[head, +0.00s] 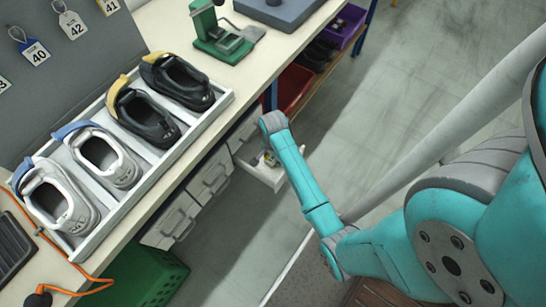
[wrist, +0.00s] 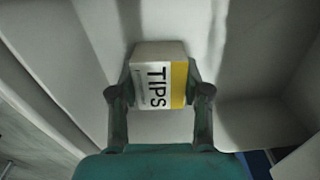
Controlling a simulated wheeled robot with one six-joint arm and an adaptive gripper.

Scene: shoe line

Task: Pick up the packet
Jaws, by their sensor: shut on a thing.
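The packet (wrist: 158,83) is a small white box with a yellow band and the word TIPS on it. In the wrist view it sits between the two fingers of my gripper (wrist: 160,105), which is shut on its sides. Pale drawer walls surround it. In the head view my arm reaches down to an open white drawer (head: 262,177) under the bench. A small yellowish bit, perhaps the packet, shows inside it; my arm partly hides the drawer. I cannot tell whether the packet touches the drawer floor.
Closed drawers (head: 212,176) are beside the open one under the bench (head: 150,20). A white tray (head: 205,122) with several shoes stands on top. A green crate (head: 150,275) is on the floor at lower left. Red and purple bins (head: 343,28) sit on a lower shelf.

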